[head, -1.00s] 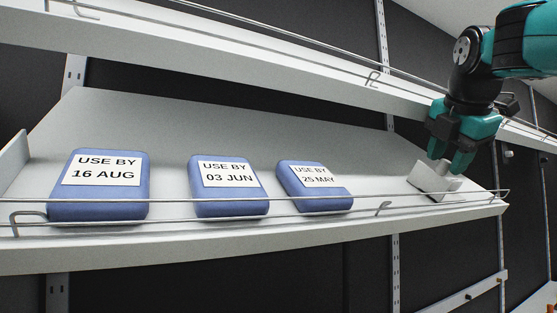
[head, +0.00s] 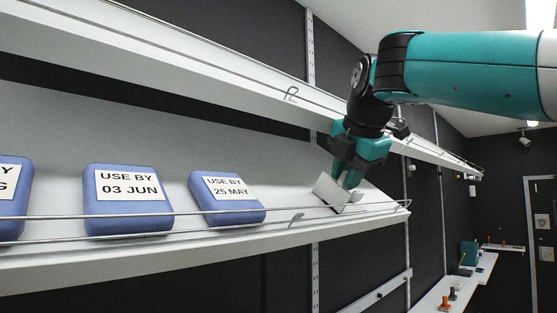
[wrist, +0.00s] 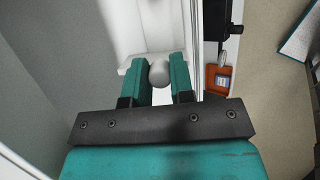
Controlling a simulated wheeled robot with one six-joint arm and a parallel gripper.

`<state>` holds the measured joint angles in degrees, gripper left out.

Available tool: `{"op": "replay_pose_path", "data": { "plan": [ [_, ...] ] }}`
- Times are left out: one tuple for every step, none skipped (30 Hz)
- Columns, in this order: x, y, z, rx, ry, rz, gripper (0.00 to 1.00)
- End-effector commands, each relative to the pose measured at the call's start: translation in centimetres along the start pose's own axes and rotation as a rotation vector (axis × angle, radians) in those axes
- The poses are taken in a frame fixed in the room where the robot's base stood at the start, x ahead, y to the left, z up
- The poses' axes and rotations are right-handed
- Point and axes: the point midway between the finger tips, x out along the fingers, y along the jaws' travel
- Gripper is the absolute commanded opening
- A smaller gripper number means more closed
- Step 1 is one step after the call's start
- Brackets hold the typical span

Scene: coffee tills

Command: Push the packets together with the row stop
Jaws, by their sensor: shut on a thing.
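Three blue packets with white labels stand on the sloping white shelf behind a wire rail. The 25 MAY packet (head: 246,205) is nearest my gripper, the 03 JUN packet (head: 127,224) is left of it, and a third packet (head: 10,228) is cut off at the left edge. Gaps separate them. The white row stop (head: 327,188) is at the right part of the shelf, apart from the 25 MAY packet. My gripper (head: 345,178) is shut on the row stop. In the wrist view my gripper's fingers (wrist: 160,78) hold its round grey knob (wrist: 159,73).
The wire rail (head: 270,211) runs along the shelf's front edge. An upper shelf (head: 220,85) hangs close above. Bare shelf lies between the 25 MAY packet and the row stop. A lower bench (head: 468,285) with small items is at far right.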

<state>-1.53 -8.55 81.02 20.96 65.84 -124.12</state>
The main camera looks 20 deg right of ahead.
Motion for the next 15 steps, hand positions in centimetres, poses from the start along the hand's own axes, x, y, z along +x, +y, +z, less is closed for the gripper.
{"op": "replay_pose_path", "data": {
  "plan": [
    [-0.7, 0.4, -0.3, -0.002, 0.002, 0.006, 0.01],
    [-0.7, 0.4, -0.5, -0.002, 0.002, 0.006, 0.01],
    [-0.8, 0.5, -0.7, -0.001, 0.001, 0.007, 0.01],
    [-0.9, 0.5, -0.9, -0.002, 0.002, 0.007, 0.01],
    [-1.0, 0.4, -1.1, -0.001, 0.002, 0.007, 0.01],
    [-1.1, 0.5, -1.4, -0.001, 0.001, 0.007, 0.01],
    [-1.2, 0.4, -1.6, -0.003, 0.001, 0.007, 0.01],
    [-1.3, 0.4, -1.7, -0.002, 0.0, 0.007, 0.01],
    [-1.4, 0.4, -2.0, -0.003, 0.0, 0.006, 0.01],
    [-1.4, 0.4, -2.2, -0.004, -0.001, 0.007, 0.01],
    [-1.5, 0.4, -2.4, -0.002, -0.001, 0.007, 0.01],
    [-1.5, 0.4, -2.7, -0.003, 0.0, 0.007, 0.01],
    [-1.6, 0.4, -2.9, -0.002, 0.001, 0.007, 0.01],
    [-1.7, 0.4, -3.1, -0.001, 0.0, 0.008, 0.01],
    [-1.8, 0.4, -3.4, -0.002, 0.001, 0.009, 0.01]
  ]
}}
